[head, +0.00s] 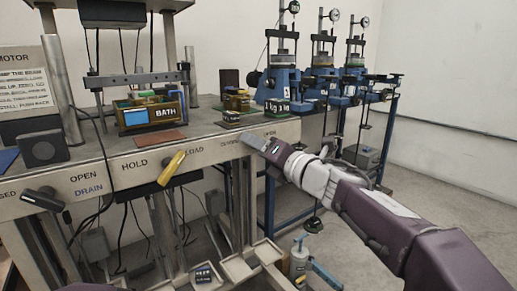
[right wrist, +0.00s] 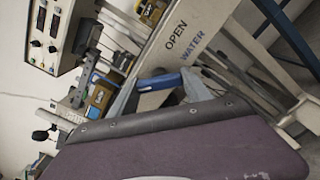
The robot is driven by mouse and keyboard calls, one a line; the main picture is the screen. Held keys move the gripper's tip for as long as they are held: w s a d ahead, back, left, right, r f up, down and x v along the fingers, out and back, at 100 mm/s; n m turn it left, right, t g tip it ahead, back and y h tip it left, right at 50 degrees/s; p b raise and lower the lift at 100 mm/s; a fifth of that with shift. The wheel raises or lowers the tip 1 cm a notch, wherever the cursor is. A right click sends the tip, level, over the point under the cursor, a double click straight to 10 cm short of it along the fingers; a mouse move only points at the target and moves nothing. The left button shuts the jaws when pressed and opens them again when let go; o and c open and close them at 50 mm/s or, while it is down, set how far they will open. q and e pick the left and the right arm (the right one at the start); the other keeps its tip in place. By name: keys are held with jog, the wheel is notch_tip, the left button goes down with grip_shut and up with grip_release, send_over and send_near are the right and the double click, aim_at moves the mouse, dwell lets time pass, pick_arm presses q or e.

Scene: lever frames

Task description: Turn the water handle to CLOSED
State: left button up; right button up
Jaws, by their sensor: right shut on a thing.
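The water handle (right wrist: 160,82) is a blue bar in the right wrist view. It lies on the pale front panel (right wrist: 192,30), just below the words OPEN and WATER in the picture. My right gripper (right wrist: 162,92) is shut on the handle, with a grey finger on either side of it. In the head view my right gripper (head: 255,140) reaches the right part of the panel and hides the handle and part of the lettering. I cannot tell the handle's exact angle. My left gripper is not in view.
A yellow lever (head: 172,168) sits between HOLD and LOAD. A black lever (head: 42,198) sits by the DRAIN label. A BATH box (head: 150,112) stands on the bench top. Blue stands with dials (head: 320,80) are behind at the right. Open floor lies at the right.

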jog(key=shift+f, duration=0.1)
jog(key=o, duration=1.4)
jog(key=shift+c, duration=0.2)
jog(key=shift+s, duration=0.1)
jog(key=p+v, duration=0.2)
jog(key=v, duration=0.7)
